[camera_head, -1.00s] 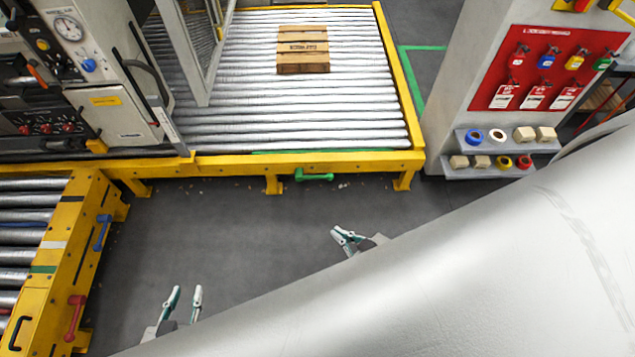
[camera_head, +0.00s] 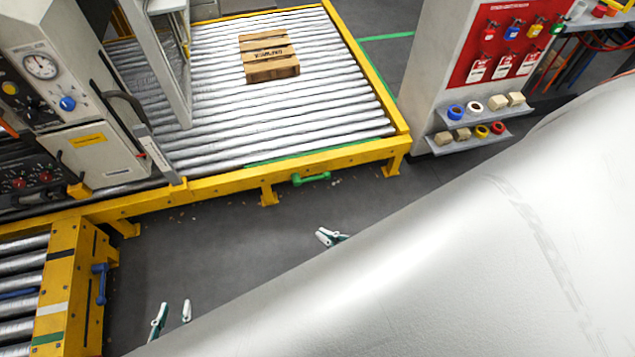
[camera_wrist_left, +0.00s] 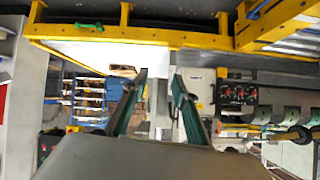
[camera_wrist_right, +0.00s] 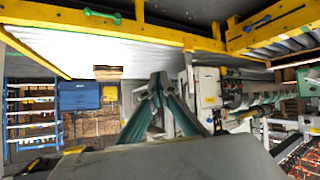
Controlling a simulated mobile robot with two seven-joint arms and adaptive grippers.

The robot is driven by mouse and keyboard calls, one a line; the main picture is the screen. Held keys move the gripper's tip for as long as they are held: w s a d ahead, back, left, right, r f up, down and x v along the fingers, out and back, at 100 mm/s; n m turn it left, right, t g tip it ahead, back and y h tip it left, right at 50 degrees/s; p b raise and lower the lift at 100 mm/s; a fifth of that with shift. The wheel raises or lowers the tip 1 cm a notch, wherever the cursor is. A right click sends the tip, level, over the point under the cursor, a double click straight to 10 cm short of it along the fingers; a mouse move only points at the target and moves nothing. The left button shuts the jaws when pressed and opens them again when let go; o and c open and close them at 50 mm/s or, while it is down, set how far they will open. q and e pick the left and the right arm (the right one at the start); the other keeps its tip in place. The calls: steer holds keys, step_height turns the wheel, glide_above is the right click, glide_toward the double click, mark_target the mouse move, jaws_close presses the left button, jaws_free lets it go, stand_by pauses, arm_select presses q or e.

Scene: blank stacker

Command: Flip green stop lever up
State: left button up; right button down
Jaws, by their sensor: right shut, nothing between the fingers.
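The green stop lever (camera_head: 311,178) lies flat along the front face of the yellow conveyor frame (camera_head: 345,158), below the rollers. It also shows at the top of the left wrist view (camera_wrist_left: 89,27) and of the right wrist view (camera_wrist_right: 102,15). My left gripper (camera_head: 172,314) is open and empty over the floor, well short of the lever and to its left. My right gripper (camera_head: 326,236) is shut and empty, nearer the lever, below it in the picture and apart from it. My large pale arm link hides the lower right of the head view.
A second yellow conveyor (camera_head: 62,290) with a blue lever (camera_head: 100,283) stands at the left. A wooden pallet (camera_head: 268,57) lies on the rollers. A grey cabinet with a red tag board (camera_head: 505,50) stands at the right.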

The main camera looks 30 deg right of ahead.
steer(key=shift+a, duration=0.25)
steer(key=shift+d, duration=0.1)
